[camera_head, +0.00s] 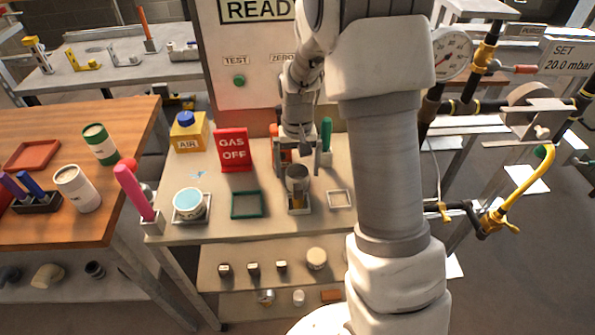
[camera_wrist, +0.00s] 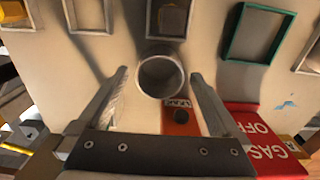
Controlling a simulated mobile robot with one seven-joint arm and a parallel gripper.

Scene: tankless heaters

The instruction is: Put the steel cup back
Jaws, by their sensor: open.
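The steel cup (camera_head: 297,178) is upright on the grey bench, just behind a small square frame (camera_head: 291,211) that holds a brownish block. In the wrist view the cup (camera_wrist: 160,77) shows its open round rim from above. My gripper (camera_head: 299,168) is open and points down at the cup. In the wrist view the fingers of my gripper (camera_wrist: 159,75) stand on either side of the cup, with a gap on both sides. The cup's base is partly hidden in the head view. An empty green square frame (camera_head: 234,206) lies left of the cup.
An empty pale frame (camera_head: 330,199) lies to the right. A blue-topped white tub (camera_head: 190,207) stands in a frame at left. A red GAS OFF sign (camera_head: 234,149) stands behind. An orange block (camera_wrist: 174,128) sits close to the cup. A green-handled item (camera_head: 326,133) stands behind right.

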